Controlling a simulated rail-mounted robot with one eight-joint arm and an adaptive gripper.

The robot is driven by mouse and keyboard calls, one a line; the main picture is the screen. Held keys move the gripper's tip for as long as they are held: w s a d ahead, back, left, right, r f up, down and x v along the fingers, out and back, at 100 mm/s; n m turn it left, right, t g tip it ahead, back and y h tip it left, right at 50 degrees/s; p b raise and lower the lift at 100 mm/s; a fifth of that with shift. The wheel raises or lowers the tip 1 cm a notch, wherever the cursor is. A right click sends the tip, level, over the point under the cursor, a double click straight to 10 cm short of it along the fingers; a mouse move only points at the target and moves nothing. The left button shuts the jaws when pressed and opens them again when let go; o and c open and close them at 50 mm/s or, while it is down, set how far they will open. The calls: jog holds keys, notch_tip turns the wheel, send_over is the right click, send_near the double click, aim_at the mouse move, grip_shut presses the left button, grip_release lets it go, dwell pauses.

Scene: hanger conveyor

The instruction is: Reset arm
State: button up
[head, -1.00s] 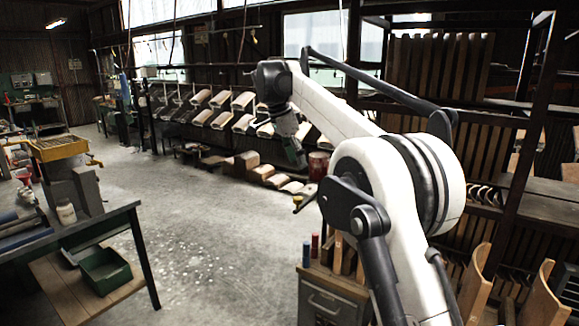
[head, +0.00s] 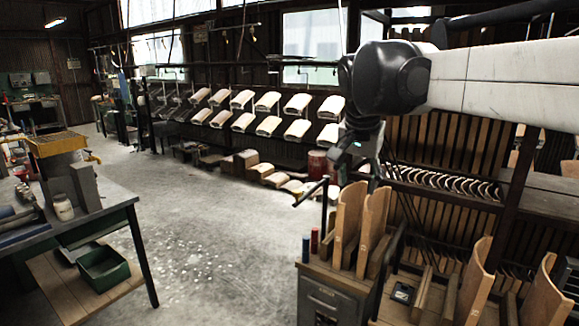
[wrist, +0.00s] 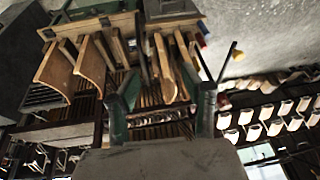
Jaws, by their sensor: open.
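My gripper (head: 358,165) hangs below the dark wrist joint of my arm in the head view, right of centre. It is in the air above and behind the wooden cabinet with curved panels. In the wrist view its two green fingers (wrist: 160,82) stand apart, and nothing is held between them. The wrist picture is turned, with the floor at the top right. My arm reaches in from the right edge of the head view, its white link nearly level.
A cabinet (head: 335,290) with upright curved wooden panels (head: 372,218) stands below my gripper. Pale curved pieces (head: 268,125) hang in rows at the back. A workbench (head: 95,205) with a green bin (head: 104,268) stands left. The floor between is clear.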

jog(key=s+d+f+n+t+b, duration=0.1)
jog(key=s+d+f+n, duration=0.1)
jog(key=s+f, duration=0.8)
jog(key=s+d+f+n+t+y+b, duration=0.1)
jog(key=s+d+f+n+t, duration=0.1)
jog(key=s+f, duration=0.8)
jog(key=s+d+n, duration=0.1)
jog(key=s+n, duration=0.1)
jog(key=s, duration=0.2)
jog(key=shift+s+d, duration=0.15)
jog(key=shift+s, duration=0.25)
